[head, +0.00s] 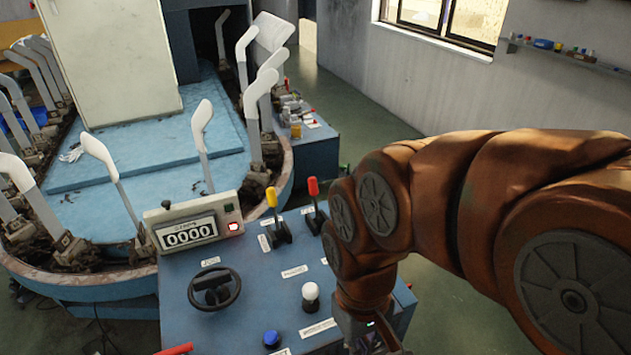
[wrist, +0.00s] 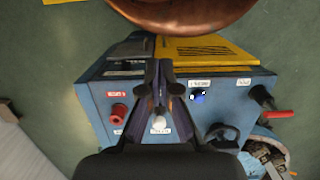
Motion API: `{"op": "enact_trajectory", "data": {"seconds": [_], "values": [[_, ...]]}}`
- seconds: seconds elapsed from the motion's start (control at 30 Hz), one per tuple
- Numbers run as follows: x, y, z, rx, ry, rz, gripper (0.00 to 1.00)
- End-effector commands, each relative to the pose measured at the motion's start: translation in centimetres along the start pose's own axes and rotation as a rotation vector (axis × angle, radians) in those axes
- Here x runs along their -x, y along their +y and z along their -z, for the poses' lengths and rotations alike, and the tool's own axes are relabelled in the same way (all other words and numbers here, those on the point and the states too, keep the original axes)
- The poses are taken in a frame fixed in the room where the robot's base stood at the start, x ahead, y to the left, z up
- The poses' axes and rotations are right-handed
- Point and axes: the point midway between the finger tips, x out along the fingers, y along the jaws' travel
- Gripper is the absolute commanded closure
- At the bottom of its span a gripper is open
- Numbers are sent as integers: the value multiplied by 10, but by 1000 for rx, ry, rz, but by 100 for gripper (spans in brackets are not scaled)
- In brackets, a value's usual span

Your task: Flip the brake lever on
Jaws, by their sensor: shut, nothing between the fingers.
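Two levers stand on the blue control console (head: 240,275) in the head view, one with a yellow grip (head: 272,197) and one with a red grip (head: 314,187). Both stand roughly upright. Their labels are too small to read, so I cannot tell which is the brake lever. My gripper (wrist: 161,78) is shut and empty above the console in the wrist view. In the head view it is low at the right, nearer the camera than both levers, with its fingertips unclear. I cannot make out either lever in the wrist view.
The console also carries a black handwheel (head: 214,289), a white knob (head: 311,293), a blue knob (head: 271,339) and a counter reading 0000 (head: 188,233). A red knob (wrist: 119,113) shows in the wrist view. A sock machine with white upright boards (head: 202,125) stands behind.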

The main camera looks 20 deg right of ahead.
Motion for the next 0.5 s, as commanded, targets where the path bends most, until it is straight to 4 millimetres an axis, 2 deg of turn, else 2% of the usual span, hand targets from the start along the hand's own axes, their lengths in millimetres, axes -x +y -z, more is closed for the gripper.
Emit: {"op": "enact_trajectory", "data": {"seconds": [0.17, 0.3, 0.5], "values": [[5, -25, 33, 15, 15, 93, 100], [17, -56, 74, 23, 28, 227, 100], [42, -87, 140, 5, 55, 441, 100]]}}
